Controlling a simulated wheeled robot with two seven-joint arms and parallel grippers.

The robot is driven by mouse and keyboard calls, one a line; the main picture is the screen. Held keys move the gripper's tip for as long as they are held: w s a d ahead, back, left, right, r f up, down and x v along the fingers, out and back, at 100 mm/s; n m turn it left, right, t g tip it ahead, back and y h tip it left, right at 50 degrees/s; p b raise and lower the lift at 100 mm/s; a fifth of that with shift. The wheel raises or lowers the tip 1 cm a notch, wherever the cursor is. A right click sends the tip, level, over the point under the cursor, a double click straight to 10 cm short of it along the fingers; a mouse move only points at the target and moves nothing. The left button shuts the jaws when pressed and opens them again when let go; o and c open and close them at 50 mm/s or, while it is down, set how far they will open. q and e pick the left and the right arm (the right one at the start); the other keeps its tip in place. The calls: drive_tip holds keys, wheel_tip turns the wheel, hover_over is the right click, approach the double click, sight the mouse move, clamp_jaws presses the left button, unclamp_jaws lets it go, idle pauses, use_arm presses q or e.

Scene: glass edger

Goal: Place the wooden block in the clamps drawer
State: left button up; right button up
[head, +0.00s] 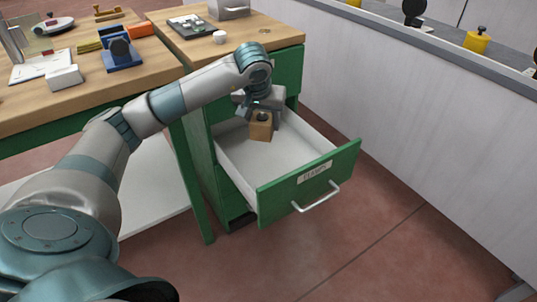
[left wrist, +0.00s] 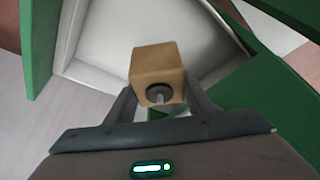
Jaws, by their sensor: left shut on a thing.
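The wooden block (head: 261,130) is a small tan cube with a dark round spot on one face. My left gripper (head: 263,113) is shut on it, over the back part of the open drawer. In the left wrist view the block (left wrist: 157,62) sits between the two fingers (left wrist: 158,98), with the white drawer interior behind it. The clamps drawer (head: 310,187) has a green front with a label and a metal handle, and it is pulled out. Its visible floor is empty. I cannot tell whether the block touches the drawer floor. My right gripper is not in view.
The green cabinet (head: 287,66) with a wooden top stands behind the drawer. A workbench (head: 150,72) at left holds a blue tool (head: 121,54) and a white box (head: 64,78). A long pale-sided unit (head: 400,110) runs along the right. The floor before the drawer is clear.

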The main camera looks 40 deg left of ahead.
use_arm(q)
wheel_tip(320, 180, down, 14)
drive_tip(key=shift+f+b, duration=0.1)
drive_tip(key=shift+b, duration=0.75)
drive_tip(key=w, duration=0.1)
drive_tip(key=w+a, duration=0.1)
drive_tip(key=w, duration=0.1)
drive_tip(key=shift+w+a+r, duration=0.15)
drive_tip(key=shift+w+r, duration=0.05)
drive_tip(key=shift+w+a, duration=0.2)
drive_tip(key=shift+w, duration=0.2)
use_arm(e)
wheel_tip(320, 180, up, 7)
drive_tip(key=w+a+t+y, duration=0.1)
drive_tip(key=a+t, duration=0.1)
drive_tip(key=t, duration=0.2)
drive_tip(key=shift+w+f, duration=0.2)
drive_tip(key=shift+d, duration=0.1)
